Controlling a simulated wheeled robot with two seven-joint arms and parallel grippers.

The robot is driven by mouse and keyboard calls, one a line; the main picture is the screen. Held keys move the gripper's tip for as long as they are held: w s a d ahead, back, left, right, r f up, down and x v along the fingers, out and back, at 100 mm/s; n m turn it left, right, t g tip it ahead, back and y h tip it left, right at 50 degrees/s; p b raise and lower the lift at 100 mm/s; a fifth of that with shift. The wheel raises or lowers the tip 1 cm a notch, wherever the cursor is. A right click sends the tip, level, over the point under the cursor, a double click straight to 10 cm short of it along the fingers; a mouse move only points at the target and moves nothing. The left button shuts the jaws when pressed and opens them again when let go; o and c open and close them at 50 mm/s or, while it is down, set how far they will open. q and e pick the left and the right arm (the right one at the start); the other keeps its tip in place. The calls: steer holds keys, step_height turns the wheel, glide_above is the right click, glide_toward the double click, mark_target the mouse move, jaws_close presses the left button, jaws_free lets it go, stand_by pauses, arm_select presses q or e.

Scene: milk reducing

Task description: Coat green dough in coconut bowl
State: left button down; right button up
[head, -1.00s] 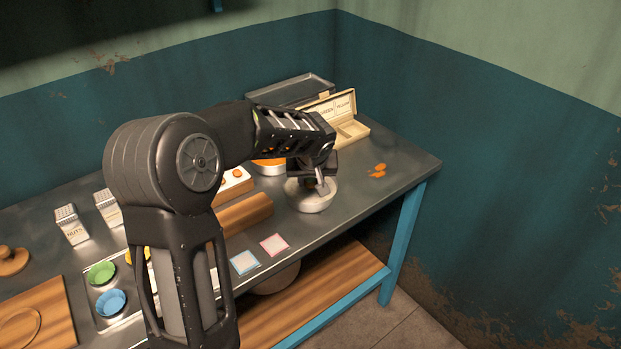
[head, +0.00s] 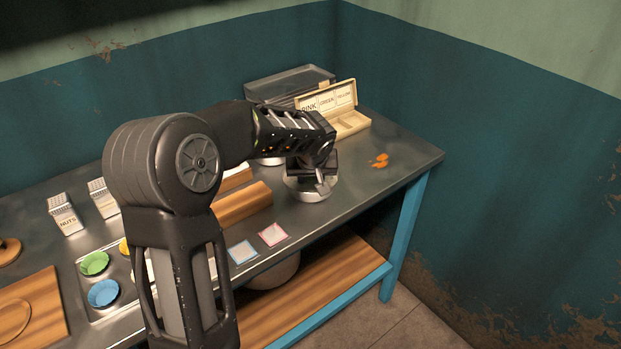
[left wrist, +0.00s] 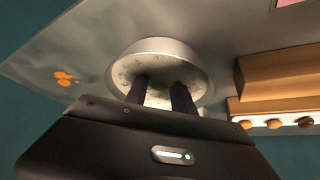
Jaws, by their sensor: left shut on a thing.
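The coconut bowl (head: 312,190) is a round pale metal bowl near the table's right part. In the left wrist view the bowl (left wrist: 194,66) has a whitish, speckled inside. My left gripper (head: 316,180) points down over the bowl in the head view. Its two dark fingers (left wrist: 160,92) reach into the bowl in the left wrist view, with a narrow space between them. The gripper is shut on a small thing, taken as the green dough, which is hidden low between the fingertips. My right gripper is in neither view.
A wooden block (head: 243,204) lies left of the bowl. An open box with labelled compartments (head: 350,124) and a grey tray (head: 288,84) stand behind. Pink-edged (head: 273,235) and blue-edged (head: 242,252) squares lie in front.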

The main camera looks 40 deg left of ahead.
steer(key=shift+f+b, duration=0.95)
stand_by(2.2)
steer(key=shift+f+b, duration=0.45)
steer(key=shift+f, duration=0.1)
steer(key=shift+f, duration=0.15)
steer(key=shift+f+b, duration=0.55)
steer(key=shift+b, duration=0.25)
stand_by(1.2)
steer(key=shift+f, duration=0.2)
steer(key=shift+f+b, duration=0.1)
steer(key=shift+b, duration=0.2)
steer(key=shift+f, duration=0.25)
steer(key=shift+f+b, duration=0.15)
steer(key=shift+b, duration=0.2)
